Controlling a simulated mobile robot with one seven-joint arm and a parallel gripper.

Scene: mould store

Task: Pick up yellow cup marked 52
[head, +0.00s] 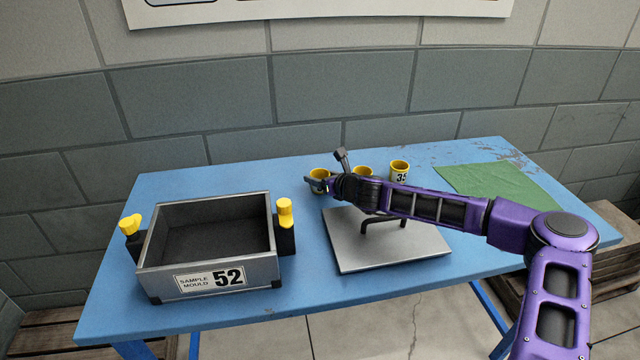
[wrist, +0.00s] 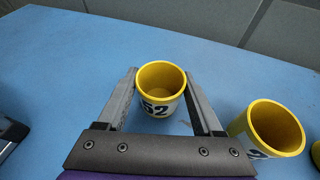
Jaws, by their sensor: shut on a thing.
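The yellow cup marked 52 (wrist: 158,108) stands upright between the two fingers of my gripper (wrist: 162,82) in the wrist view. The fingers are shut on its sides. In the head view the same cup (head: 319,173) is the leftmost of three yellow cups, with my gripper (head: 320,184) around it and partly hiding it. It is at about table level; I cannot tell whether it touches the table.
A second yellow cup (wrist: 272,130) stands close on the right, and a third cup (head: 399,169) stands further right. A grey lid (head: 348,245) with a black handle lies in front. An open sample mould box (head: 160,285), labelled 52, stands left. A green cloth (head: 500,185) lies right.

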